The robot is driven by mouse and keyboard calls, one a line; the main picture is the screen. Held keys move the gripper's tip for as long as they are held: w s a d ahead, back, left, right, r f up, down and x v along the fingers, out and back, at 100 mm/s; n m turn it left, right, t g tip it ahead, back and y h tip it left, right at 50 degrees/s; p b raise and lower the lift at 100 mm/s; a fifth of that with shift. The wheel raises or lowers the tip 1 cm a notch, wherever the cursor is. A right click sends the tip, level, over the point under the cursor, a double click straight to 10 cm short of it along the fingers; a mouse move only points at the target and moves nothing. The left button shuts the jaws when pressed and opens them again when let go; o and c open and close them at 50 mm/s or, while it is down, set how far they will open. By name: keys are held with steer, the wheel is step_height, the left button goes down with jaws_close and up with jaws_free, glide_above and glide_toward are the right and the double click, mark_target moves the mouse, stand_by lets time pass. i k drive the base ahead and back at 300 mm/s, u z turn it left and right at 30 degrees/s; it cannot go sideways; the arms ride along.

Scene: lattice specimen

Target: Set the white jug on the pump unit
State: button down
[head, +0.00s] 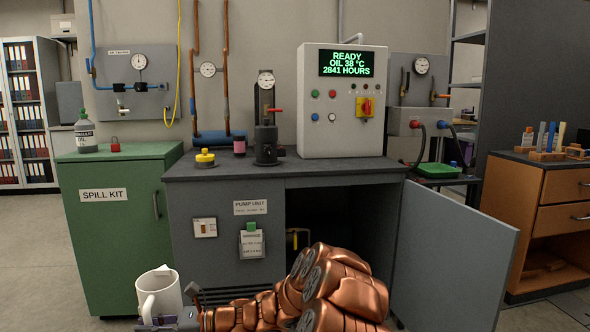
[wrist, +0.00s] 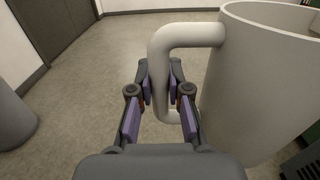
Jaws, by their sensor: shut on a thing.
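The white jug (head: 160,293) is at the lower left of the head view, upright and in front of the cabinets. In the wrist view the jug (wrist: 262,85) fills the right side, its handle toward me. My gripper (wrist: 161,98) is shut on the jug's handle, a finger on each side of it. In the head view my gripper (head: 168,320) is partly cut off at the bottom edge. The pump unit (head: 230,171) is the grey cabinet with a dark top, behind and to the right of the jug. Its right door is open.
The top's front strip is clear. The green spill kit cabinet (head: 110,230) stands left. The open door (head: 459,262) juts out right.

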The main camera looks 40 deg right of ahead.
mark_target(342, 163)
steer(key=u, duration=1.25)
steer(key=i, duration=2.25)
steer(key=z, duration=3.45)
steer(key=i, duration=0.25)
